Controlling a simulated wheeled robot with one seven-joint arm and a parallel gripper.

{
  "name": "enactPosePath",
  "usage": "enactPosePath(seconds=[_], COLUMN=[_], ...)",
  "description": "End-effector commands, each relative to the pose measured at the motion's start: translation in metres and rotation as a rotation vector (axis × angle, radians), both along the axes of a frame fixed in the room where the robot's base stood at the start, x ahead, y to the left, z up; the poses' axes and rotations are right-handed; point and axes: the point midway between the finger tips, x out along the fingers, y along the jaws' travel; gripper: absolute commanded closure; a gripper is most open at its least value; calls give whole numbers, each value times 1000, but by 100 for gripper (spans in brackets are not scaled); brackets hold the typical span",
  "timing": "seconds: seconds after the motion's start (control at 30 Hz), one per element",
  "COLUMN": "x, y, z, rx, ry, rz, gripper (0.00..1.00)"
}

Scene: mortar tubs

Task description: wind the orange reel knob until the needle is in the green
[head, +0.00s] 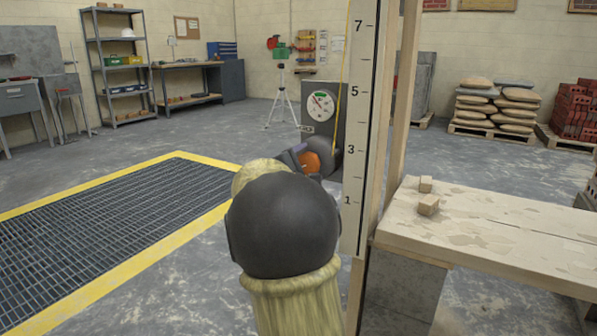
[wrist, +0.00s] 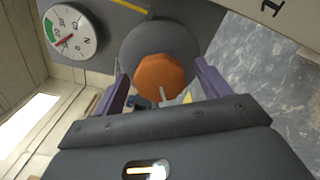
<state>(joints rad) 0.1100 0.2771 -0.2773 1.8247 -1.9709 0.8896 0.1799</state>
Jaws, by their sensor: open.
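The orange reel knob (wrist: 160,76) is faceted and sits in front of a round grey reel (wrist: 150,38). In the head view, the knob (head: 313,161) is partly hidden by my arm. My gripper (wrist: 162,84) is open, its purple fingers on either side of the knob; I cannot tell whether they touch it. The white gauge (wrist: 70,31) has a green band and a red needle. The needle points just beside one end of the green band, seemingly outside it. The gauge (head: 320,105) also shows on a grey panel in the head view.
A tall numbered board (head: 358,130) stands close to the right of the reel. A wooden bench (head: 490,225) with two small blocks is further right. A yellow-edged floor grate (head: 100,220) lies to the left. A yellow line runs up from the reel.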

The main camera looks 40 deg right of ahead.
Motion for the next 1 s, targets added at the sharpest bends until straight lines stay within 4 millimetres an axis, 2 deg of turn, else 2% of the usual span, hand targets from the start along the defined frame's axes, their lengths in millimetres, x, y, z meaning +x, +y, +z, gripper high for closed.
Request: enactPosePath(seconds=[0.27, 0.8, 1.0], x=[-12, -53, -64], y=[30, 130, 155], z=[3, 2, 1], rx=[1, 2, 1], ry=[0, 1, 2], rz=[4, 6, 3], gripper=[24, 24, 24])
